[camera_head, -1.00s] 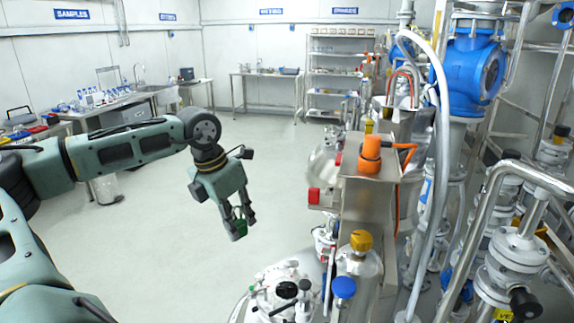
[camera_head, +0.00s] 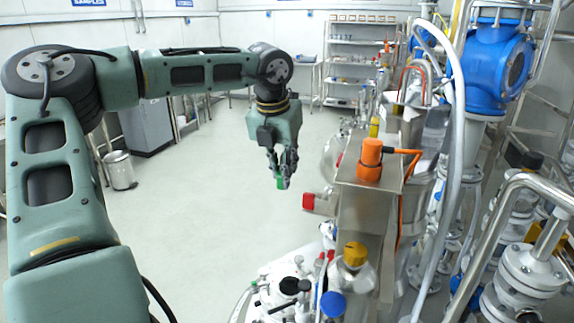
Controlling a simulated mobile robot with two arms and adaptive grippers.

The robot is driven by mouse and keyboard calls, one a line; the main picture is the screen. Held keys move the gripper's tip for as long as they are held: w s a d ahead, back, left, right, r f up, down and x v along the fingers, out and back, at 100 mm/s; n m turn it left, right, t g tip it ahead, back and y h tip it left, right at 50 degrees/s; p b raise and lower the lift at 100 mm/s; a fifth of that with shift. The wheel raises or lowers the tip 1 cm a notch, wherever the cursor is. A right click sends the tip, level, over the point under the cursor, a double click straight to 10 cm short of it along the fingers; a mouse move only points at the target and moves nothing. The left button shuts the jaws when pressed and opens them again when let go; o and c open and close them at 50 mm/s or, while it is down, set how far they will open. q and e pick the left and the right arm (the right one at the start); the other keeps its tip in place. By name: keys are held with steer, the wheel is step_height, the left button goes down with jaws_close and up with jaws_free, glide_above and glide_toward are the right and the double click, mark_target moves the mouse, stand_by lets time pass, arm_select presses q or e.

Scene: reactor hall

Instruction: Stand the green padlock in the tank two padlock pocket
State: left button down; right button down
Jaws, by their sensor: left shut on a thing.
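My left gripper (camera_head: 283,176) hangs downward over open floor near the middle of the head view. It is shut on the green padlock (camera_head: 282,183), of which only a small green part shows between the fingertips. The padlock is in the air, left of the steel cabinet with the orange fitting. I cannot make out a padlock pocket or a tank two label. My right gripper is not in view.
A steel cabinet (camera_head: 367,205) with an orange fitting (camera_head: 371,160) and a red knob (camera_head: 309,202) stands right of the gripper. A white vessel (camera_head: 287,291) with valves is below. Blue valve (camera_head: 497,73) and pipes crowd the right.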

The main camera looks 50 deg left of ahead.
arm_select(q)
steer(key=shift+d, duration=0.35)
steer(key=shift+w+d+f+b, duration=0.2)
steer(key=shift+w+d, duration=0.4)
steer(key=shift+d, duration=0.55)
steer(key=shift+w+d+f+b, duration=0.15)
steer(key=shift+w+d+b, duration=0.35)
steer(key=shift+d, duration=0.6)
steer(key=shift+w+d+f+b, duration=0.15)
steer(key=shift+w+d, duration=0.55)
steer(key=shift+d, duration=0.45)
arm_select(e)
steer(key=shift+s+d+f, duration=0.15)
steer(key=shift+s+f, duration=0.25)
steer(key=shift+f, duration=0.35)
arm_select(q)
steer(key=shift+d+f, duration=0.1)
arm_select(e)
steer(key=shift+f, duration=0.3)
arm_select(q)
steer(key=shift+b, duration=0.3)
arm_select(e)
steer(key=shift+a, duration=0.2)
